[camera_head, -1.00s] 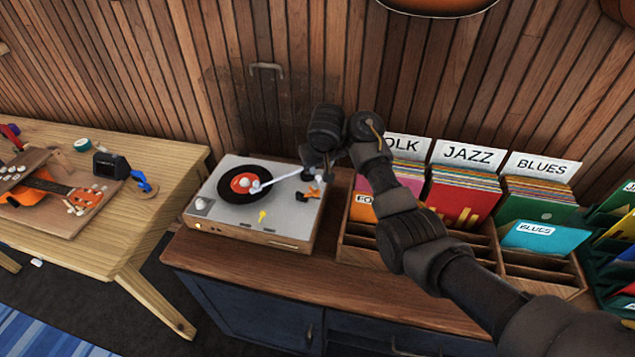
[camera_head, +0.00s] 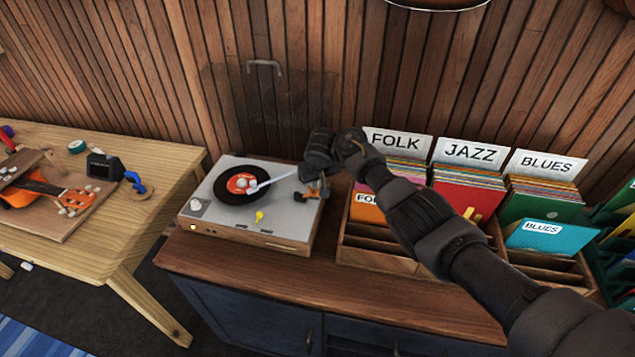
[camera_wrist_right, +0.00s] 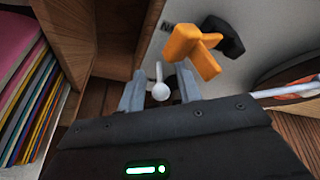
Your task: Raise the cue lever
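The turntable (camera_head: 225,228) stands on the wooden cabinet with a dark record (camera_head: 228,190) on its platter. A white tonearm (camera_head: 278,180) reaches over the record. My right gripper (camera_head: 314,186) is over the turntable's right rear corner. In the right wrist view a thin pale lever with a round white knob (camera_wrist_right: 160,90), seemingly the cue lever, shows between the fingers of my right gripper (camera_wrist_right: 160,94). The fingers are apart, with a gap on each side of the knob. In the head view my gripper hides this lever. My left gripper is not in view.
An orange part (camera_wrist_right: 192,50) stands close beside the fingers. A raised clear lid (camera_head: 265,100) is behind the turntable. A record rack (camera_head: 385,262) stands to the right. A wooden table (camera_head: 85,250) with a ukulele (camera_head: 30,190) is at the left. The cabinet's front top (camera_head: 240,272) is clear.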

